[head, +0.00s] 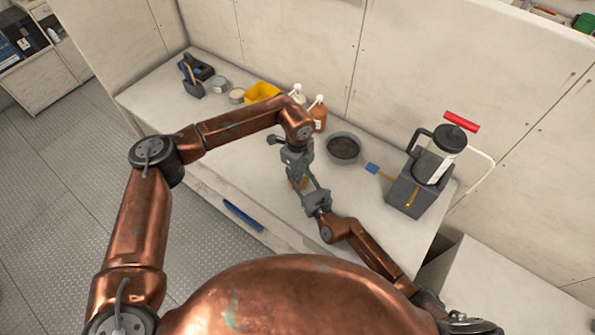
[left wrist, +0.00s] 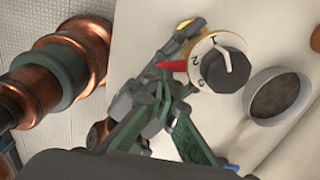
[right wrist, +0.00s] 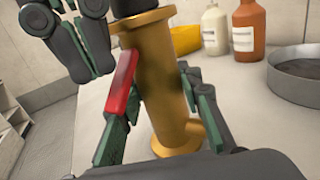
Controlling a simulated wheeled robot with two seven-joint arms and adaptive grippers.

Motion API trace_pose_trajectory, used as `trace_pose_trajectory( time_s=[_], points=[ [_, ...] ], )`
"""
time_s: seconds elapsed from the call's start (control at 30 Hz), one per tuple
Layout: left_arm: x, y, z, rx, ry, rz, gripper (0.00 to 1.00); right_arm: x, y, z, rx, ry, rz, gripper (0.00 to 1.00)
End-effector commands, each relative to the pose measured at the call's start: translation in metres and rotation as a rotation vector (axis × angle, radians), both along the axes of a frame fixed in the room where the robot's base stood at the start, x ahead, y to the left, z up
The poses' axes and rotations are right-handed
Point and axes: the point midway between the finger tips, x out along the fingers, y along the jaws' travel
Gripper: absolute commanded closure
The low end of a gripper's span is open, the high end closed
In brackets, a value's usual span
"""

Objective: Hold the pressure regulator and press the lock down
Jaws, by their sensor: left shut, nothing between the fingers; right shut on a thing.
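The pressure regulator is a brass cylinder (right wrist: 165,90) held upright-looking between the fingers of my right gripper (right wrist: 165,115) in the right wrist view. In the head view a bit of its brass (head: 297,184) shows between the grippers. The left wrist view shows its black knob (left wrist: 226,70) and numbered dial. The red lock (left wrist: 173,66) sticks out from its side, and it also shows in the right wrist view (right wrist: 120,88). My left gripper (left wrist: 165,88) is shut and empty, close beside the lock; I cannot tell whether it touches.
On the bench stand a round grey pan (head: 343,149), a brown bottle (head: 318,116), a white bottle (head: 297,94) and a yellow bin (head: 262,91). The bench's front edge is below the grippers.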

Motion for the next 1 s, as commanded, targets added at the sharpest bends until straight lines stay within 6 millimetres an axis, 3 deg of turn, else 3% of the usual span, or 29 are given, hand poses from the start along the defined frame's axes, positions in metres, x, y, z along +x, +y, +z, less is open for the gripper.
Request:
trace_pose_trajectory(
  time_s=[0.6, 0.87, 0.9, 1.0],
  points=[
    [0.000, 0.000, 0.059, 0.000, -0.002, 0.000, 1.00, 0.000, 0.000, 0.000, 0.000, 0.001, 0.000, 1.00],
    [0.000, 0.000, 0.063, 0.000, 0.000, 0.000, 1.00, 0.000, 0.000, 0.000, 0.000, 0.001, 0.000, 1.00],
    [0.000, 0.000, 0.063, 0.000, 0.000, 0.000, 1.00, 0.000, 0.000, 0.000, 0.000, 0.001, 0.000, 0.66],
    [0.000, 0.000, 0.063, 0.001, -0.001, 0.000, 1.00, 0.000, 0.000, 0.000, 0.000, 0.001, 0.000, 0.60]
  ],
)
